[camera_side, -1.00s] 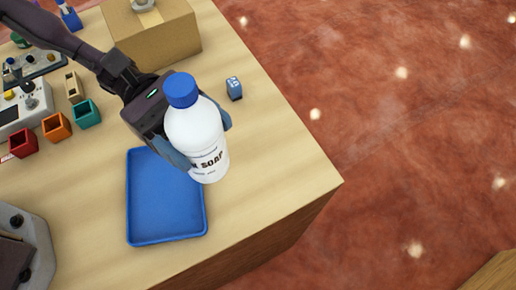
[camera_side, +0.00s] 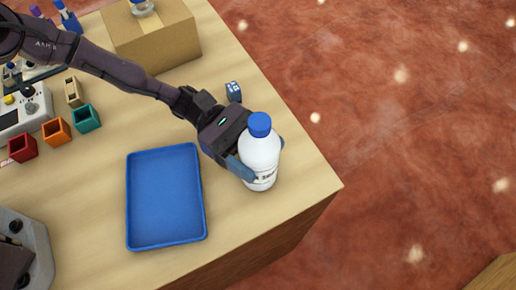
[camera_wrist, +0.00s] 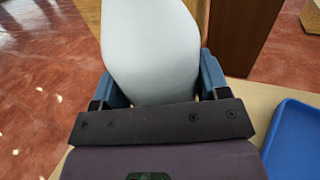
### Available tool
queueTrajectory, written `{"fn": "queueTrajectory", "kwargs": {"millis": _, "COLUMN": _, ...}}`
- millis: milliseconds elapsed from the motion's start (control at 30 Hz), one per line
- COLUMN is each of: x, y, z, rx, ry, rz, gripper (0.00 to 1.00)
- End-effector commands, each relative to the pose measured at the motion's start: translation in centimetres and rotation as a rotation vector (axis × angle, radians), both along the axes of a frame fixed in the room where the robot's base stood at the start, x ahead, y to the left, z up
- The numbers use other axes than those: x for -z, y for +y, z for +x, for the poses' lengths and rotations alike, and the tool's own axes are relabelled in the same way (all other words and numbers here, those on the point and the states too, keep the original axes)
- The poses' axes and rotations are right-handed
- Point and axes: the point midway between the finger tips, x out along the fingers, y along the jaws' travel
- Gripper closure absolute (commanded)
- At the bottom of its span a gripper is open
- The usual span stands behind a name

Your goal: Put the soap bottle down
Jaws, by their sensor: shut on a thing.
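The soap bottle (camera_side: 260,155) is white with a blue cap and dark lettering. In the side view it is upright near the table's right edge, to the right of the blue tray. My gripper (camera_side: 258,165) is shut on its body, one finger on each side. In the wrist view the white bottle (camera_wrist: 150,50) fills the space between the blue fingers of my gripper (camera_wrist: 158,85). Its base looks at or close to the tabletop; I cannot tell whether it touches.
The empty blue tray (camera_side: 165,200) lies left of the bottle. A cardboard box (camera_side: 155,40) stands at the back. Red, orange and teal cups (camera_side: 86,118) are at left. The table edge (camera_side: 318,203) is close on the right.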

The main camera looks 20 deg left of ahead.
Motion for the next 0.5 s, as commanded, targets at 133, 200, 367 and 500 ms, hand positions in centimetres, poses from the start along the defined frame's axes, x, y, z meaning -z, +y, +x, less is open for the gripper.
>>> {"fn": "queueTrajectory", "kwargs": {"millis": 133, "x": -0.14, "y": -0.02, "z": 0.04, "rx": 0.0, "ry": 0.0, "rz": -0.002, "gripper": 0.65}}
{"fn": "queueTrajectory", "kwargs": {"millis": 200, "x": -0.05, "y": -0.01, "z": 0.03, "rx": 0.0, "ry": 0.0, "rz": -0.002, "gripper": 0.65}}
{"fn": "queueTrajectory", "kwargs": {"millis": 367, "x": 0.15, "y": 0.01, "z": 0.03, "rx": 0.0, "ry": 0.0, "rz": 0.0, "gripper": 0.09}}
{"fn": "queueTrajectory", "kwargs": {"millis": 500, "x": 0.14, "y": 0.01, "z": 0.03, "rx": 0.0, "ry": 0.0, "rz": 0.0, "gripper": 0.06}}
